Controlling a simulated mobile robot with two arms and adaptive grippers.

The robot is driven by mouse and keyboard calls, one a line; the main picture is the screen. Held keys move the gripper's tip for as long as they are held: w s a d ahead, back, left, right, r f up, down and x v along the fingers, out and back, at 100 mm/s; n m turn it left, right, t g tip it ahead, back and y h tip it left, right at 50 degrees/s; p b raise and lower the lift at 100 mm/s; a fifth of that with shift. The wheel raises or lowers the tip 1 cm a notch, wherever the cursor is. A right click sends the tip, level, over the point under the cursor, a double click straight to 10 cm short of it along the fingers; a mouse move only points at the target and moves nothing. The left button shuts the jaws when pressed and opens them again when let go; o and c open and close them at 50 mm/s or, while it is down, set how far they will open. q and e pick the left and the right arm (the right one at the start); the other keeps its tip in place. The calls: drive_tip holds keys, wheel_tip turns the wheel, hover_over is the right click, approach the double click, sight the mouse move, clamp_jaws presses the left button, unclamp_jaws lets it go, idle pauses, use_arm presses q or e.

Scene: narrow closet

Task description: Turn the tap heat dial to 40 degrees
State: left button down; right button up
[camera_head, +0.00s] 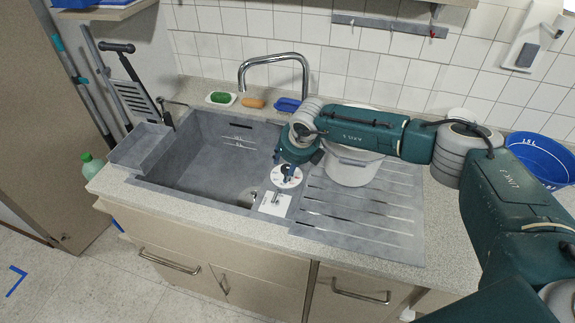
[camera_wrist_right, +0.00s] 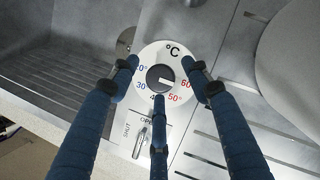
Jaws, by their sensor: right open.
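The heat dial is a round white plate (camera_head: 288,179) with a dark knob in the middle, set between the sink bowl and the drainboard. In the right wrist view, the knob (camera_wrist_right: 157,75) has a white mark pointing right and slightly down, towards the red 60. The plate (camera_wrist_right: 174,60) reads °C, with blue numbers left and red numbers right. My right gripper (camera_head: 281,168) is over the dial; in the wrist view its three blue fingers (camera_wrist_right: 160,82) are spread around the knob, apparently apart from it. The lower finger partly hides the 40. My left gripper is out of view.
A white pot (camera_head: 352,172) stands on the drainboard close beside my right wrist. A small lever plate (camera_head: 274,204) lies just in front of the dial. The chrome tap (camera_head: 272,60) arches behind; a blue basin (camera_head: 540,160) stands far right. The sink bowl is empty.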

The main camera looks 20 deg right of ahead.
drive_tip(key=shift+r, duration=0.1)
drive_tip(key=c, duration=1.1)
drive_tip(key=shift+c, duration=0.2)
drive_tip(key=shift+w+a+m+h+b, duration=0.15)
drive_tip(key=shift+m+h+b, duration=0.15)
drive_tip(key=shift+m+b, duration=0.6)
drive_tip(key=m+h+b, duration=0.1)
drive_tip(key=m+b, duration=0.2)
drive_tip(key=b, duration=0.1)
drive_tip(key=m+g+h+b, duration=0.1)
drive_tip(key=m+b, duration=0.3)
drive_tip(key=m+h+b, duration=0.1)
drive_tip(key=m+b, duration=0.2)
drive_tip(key=b, duration=0.1)
drive_tip(key=shift+w+a+m+g+h+b, duration=0.1)
drive_tip(key=shift+a+m+g+h+b, duration=0.2)
drive_tip(key=shift+b, duration=0.1)
drive_tip(key=shift+m+g+h+b, duration=0.3)
drive_tip(key=shift+m+g+b, duration=0.1)
drive_tip(key=shift+m+b, duration=0.7)
drive_tip(key=shift+w+d+r+m+g+b, duration=0.1)
drive_tip(key=shift+m+g+b, duration=0.2)
drive_tip(key=shift+m, duration=0.5)
drive_tip(key=shift+r+m+g+b, duration=0.15)
drive_tip(key=shift+m+g, duration=0.15)
drive_tip(key=shift+m, duration=0.5)
drive_tip(key=shift+f, duration=0.1)
